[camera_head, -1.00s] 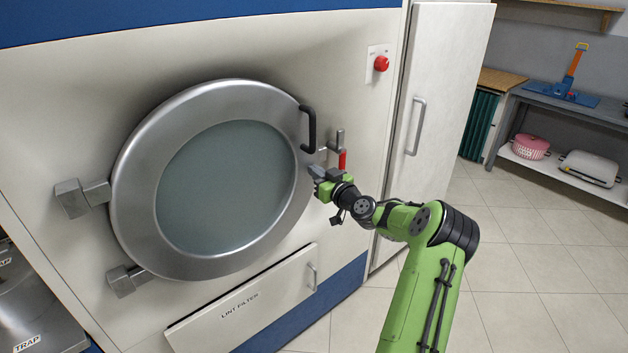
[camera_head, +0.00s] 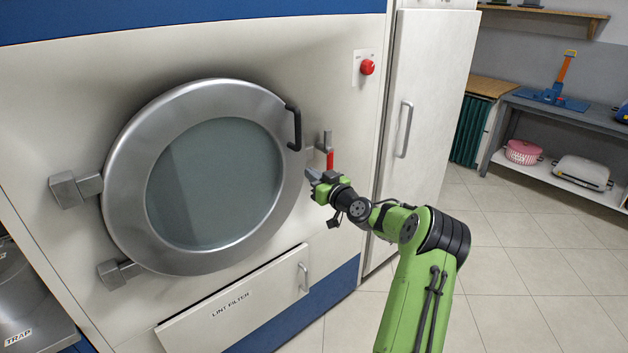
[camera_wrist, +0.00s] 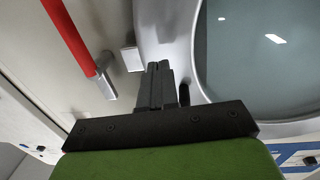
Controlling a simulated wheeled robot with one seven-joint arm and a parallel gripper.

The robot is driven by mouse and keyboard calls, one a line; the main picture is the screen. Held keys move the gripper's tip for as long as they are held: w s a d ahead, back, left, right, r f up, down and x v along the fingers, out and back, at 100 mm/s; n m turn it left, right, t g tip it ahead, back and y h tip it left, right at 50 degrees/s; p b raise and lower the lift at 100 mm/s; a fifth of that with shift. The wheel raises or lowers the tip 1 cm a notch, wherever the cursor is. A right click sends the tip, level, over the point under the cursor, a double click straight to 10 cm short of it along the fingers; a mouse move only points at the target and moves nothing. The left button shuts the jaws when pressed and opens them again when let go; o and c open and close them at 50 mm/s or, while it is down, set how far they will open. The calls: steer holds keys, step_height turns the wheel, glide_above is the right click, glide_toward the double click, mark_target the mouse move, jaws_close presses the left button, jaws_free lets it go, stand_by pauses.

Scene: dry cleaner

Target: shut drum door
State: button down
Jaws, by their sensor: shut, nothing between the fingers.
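The round drum door (camera_head: 122,170) has a wide grey metal rim and a tinted window. It sits against or very near the white machine front; I cannot tell whether a gap is left. Its black handle (camera_head: 294,127) is at the upper right of the rim. A latch with a red lever (camera_head: 330,159) is on the machine just right of the door. My gripper (camera_head: 309,174) is shut and empty, its tips at the door's right rim below the latch. In the wrist view the shut fingers (camera_wrist: 157,70) point at the rim, with the red lever (camera_wrist: 70,35) at upper left.
Two hinge blocks (camera_head: 66,190) hold the door's left side. The lint filter drawer (camera_head: 235,305) is below, with a red button (camera_head: 367,67) above right. A tall cabinet door (camera_head: 430,110) stands right of the machine. The tiled floor (camera_head: 490,260) at right is clear.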

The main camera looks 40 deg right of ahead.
steer(key=s, duration=0.9)
steer(key=shift+s+f, duration=0.25)
